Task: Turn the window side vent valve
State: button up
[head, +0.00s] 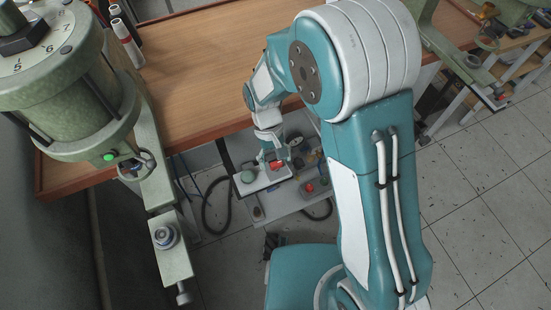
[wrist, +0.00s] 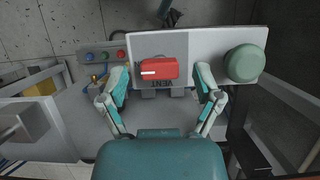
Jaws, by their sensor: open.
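A red valve handle (wrist: 160,69) with a white stripe at its left end sits on a pale panel (wrist: 205,42) in the wrist view. Dark upside-down VENT lettering is partly visible just below it. The red handle also shows in the head view (head: 277,164). My gripper (wrist: 161,74) is open, with one finger on each side of the red handle and a visible gap on both sides. In the head view my gripper (head: 273,155) reaches down to the panel under the wooden table. Whether the fingertips are at the handle's height is hard to tell.
A large green round knob (wrist: 245,63) stands right of the handle on the same panel. Red and blue knobs (wrist: 88,56) lie to the left. The wooden table (head: 200,75) overhangs behind. A green machine (head: 70,100) stands at left; open tiled floor (head: 480,190) lies right.

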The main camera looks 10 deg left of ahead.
jog(key=v, duration=1.1)
jog(key=shift+r, duration=0.3)
jog(key=shift+w, duration=0.15)
